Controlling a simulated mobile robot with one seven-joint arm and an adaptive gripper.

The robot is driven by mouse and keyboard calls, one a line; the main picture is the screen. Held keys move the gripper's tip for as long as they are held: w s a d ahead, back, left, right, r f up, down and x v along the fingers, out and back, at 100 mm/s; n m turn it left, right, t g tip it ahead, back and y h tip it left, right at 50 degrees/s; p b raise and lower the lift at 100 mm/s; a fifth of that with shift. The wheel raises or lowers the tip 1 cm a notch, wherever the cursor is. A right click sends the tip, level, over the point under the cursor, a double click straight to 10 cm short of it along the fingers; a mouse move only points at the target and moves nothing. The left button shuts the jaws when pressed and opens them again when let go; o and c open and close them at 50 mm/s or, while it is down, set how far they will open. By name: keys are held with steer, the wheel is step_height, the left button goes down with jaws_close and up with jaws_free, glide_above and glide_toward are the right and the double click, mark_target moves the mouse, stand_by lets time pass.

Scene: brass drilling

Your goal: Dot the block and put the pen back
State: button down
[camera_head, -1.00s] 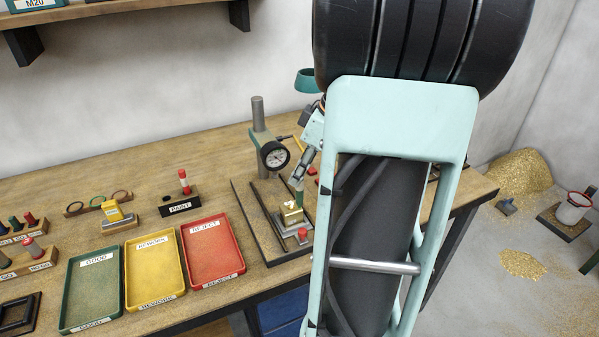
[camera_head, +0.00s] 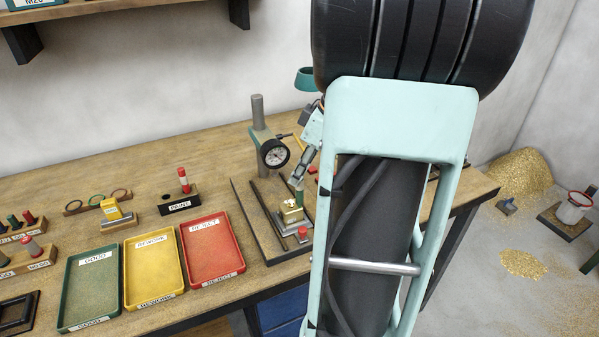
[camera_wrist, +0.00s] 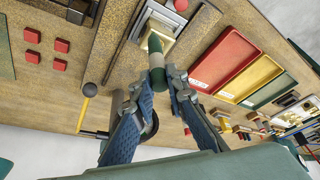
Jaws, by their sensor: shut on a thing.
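My gripper (camera_wrist: 157,80) is shut on a green pen (camera_wrist: 156,60), which points down toward the brass block. In the head view the pen (camera_head: 299,196) stands just above or at the block (camera_head: 291,213); I cannot tell whether its tip touches. In the wrist view the pen partly covers the block (camera_wrist: 158,32). The paint stand (camera_head: 180,204), labelled PAINT, holds a red-and-white pen (camera_head: 184,180).
A red knob (camera_head: 303,232) is in front of the block. Green (camera_head: 67,290), yellow (camera_head: 128,275) and red (camera_head: 240,262) trays lie left of the fixture. The gauge column (camera_head: 257,115) rises close behind. Several red pieces (camera_wrist: 61,46) lie on the bench. My arm hides the bench's right part.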

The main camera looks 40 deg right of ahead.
steer(key=shift+r, duration=0.1)
stand_by(0.3)
steer(key=shift+r+p, duration=1.15)
steer(key=shift+r, duration=0.8)
steer(key=shift+s+f, duration=0.1)
steer(key=shift+s, duration=0.05)
